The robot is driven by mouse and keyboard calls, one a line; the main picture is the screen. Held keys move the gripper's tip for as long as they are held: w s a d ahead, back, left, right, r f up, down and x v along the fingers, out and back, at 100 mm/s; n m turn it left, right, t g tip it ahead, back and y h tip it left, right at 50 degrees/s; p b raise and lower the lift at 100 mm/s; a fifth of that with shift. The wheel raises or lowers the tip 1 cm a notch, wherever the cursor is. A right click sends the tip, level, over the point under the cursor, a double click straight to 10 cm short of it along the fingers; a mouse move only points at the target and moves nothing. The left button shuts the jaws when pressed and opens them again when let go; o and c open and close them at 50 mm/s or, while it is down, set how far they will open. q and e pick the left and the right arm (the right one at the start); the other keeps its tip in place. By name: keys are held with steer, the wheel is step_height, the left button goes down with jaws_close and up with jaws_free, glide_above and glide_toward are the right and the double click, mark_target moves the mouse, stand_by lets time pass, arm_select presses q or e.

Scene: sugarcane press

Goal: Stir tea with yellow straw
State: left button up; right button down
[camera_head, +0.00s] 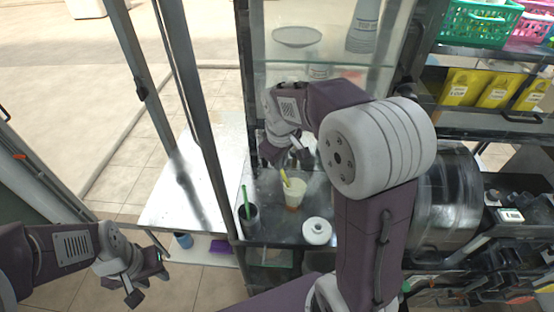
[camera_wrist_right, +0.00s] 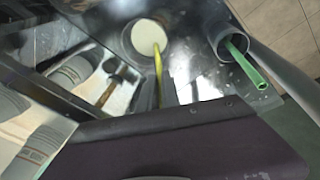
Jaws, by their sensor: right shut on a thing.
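A cup of pale tea (camera_head: 294,195) stands on the metal counter, and its round top shows in the right wrist view (camera_wrist_right: 143,38). A yellow straw (camera_head: 285,178) leans in the cup, its lower end in the tea. In the right wrist view the yellow straw (camera_wrist_right: 159,75) runs from the tea toward my gripper. My right gripper (camera_head: 290,156) is just above the cup, shut on the yellow straw; its fingertips are partly hidden. My left gripper (camera_head: 146,284) is low at the left, away from the counter, open and empty.
A dark metal cup (camera_head: 249,217) with a green straw (camera_head: 245,196) stands left of the tea. A white round jar (camera_head: 316,232) stands in front to the right. A steel drum (camera_head: 450,195) is further right. Dark posts and a glass shelf frame the counter.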

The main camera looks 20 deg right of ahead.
mark_target(283, 172)
steer(key=shift+s+d+f+b, duration=0.1)
steer(key=shift+d+f+b, duration=0.1)
steer(key=shift+f+b, duration=0.4)
steer(key=shift+s+d+f+b, duration=0.1)
steer(key=shift+d+f+b, duration=0.15)
steer(key=shift+f, duration=0.65)
